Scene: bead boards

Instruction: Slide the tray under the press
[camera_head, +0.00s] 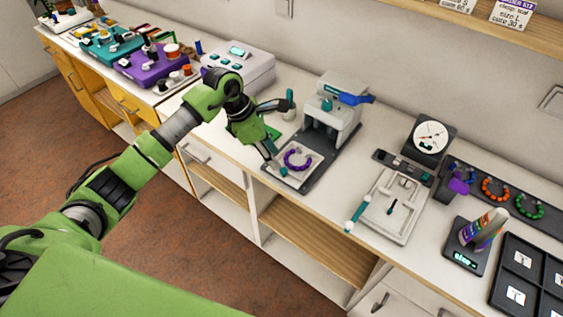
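The press (327,113) is a light grey machine with a blue lever (352,98), standing on a dark base plate (317,170). The small white tray (301,174) lies on the front part of that plate, in front of the press head. It carries a purple bead ring (290,163) and has a teal knob (282,171) at its front edge. My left gripper (281,126) is just left of the press, with its fingers spread apart and nothing seen between them. Its lower finger is close above the tray's left side; I cannot tell whether they touch. My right gripper is out of view.
A grey box with teal buttons (238,68) stands behind my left arm. Right of the press are a white board (388,205), a dial gauge (430,137), a scale (464,258) and a dark compartment tray (511,264). The counter's front edge runs close before the tray.

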